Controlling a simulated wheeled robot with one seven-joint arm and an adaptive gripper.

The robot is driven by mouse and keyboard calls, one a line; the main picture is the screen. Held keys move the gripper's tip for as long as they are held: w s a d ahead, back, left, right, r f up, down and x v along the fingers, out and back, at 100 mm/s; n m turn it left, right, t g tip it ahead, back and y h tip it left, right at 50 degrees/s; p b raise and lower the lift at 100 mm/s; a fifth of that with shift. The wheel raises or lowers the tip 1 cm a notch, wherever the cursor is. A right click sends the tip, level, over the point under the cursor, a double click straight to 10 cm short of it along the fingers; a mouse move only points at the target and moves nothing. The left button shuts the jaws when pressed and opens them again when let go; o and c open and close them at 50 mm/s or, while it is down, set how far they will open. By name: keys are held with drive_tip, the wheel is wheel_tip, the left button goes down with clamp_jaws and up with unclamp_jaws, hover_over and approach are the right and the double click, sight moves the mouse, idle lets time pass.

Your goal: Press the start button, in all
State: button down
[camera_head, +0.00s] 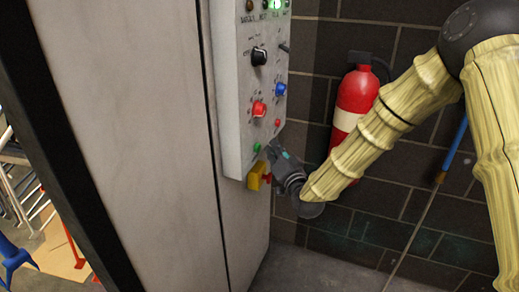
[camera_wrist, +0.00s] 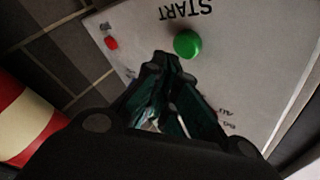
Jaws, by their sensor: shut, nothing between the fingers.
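The green start button (camera_head: 257,147) sits low on the grey control panel (camera_head: 230,100). My gripper (camera_head: 274,153) is in front of the panel's lower part, just right of the green button. In the wrist view my gripper's fingertips (camera_wrist: 170,62) are shut together and empty, pointing at the panel just beside the button.
A small red button (camera_head: 277,123), a red knob (camera_head: 259,108), a blue knob (camera_head: 280,89) and a black knob (camera_head: 259,57) are above. A yellow box (camera_head: 256,177) with a red part sits below the panel. A fire extinguisher (camera_head: 356,100) hangs on the brick wall behind my arm.

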drive_tip(key=d, duration=0.1)
drive_tip(key=s+d, duration=0.1)
drive_tip(key=d, duration=0.2)
drive_tip(key=shift+s+d, duration=0.25)
drive_tip(key=shift+d, duration=0.05)
idle(0.5)
drive_tip(key=s+d+f+g+h, duration=0.25)
drive_tip(key=s+f, duration=0.45)
drive_tip(key=f, duration=0.4)
drive_tip(key=s+d+f+g+h+p, duration=0.1)
drive_tip(key=s+d+f+g, duration=0.25)
drive_tip(key=s+f, duration=0.45)
drive_tip(key=s+d+f+g+h, duration=0.25)
drive_tip(key=s+f, duration=0.25)
drive_tip(key=f, duration=0.8)
drive_tip(key=s+d+f+g+h, duration=0.1)
drive_tip(key=s+d+f+g, duration=0.2)
drive_tip(key=s, duration=0.7)
drive_tip(key=s+d+f+n+g+h, duration=0.1)
drive_tip(key=s+d+f+g, duration=0.2)
drive_tip(key=s, duration=0.7)
drive_tip(key=s+d+f+g+p, duration=0.1)
drive_tip(key=s+d+f+g, duration=0.2)
drive_tip(key=s, duration=0.7)
drive_tip(key=d+f, duration=0.2)
drive_tip(key=d, duration=0.1)
drive_tip(key=shift+s+n+h, duration=0.3)
drive_tip(key=shift+h, duration=0.1)
drive_tip(key=shift+d, duration=0.1)
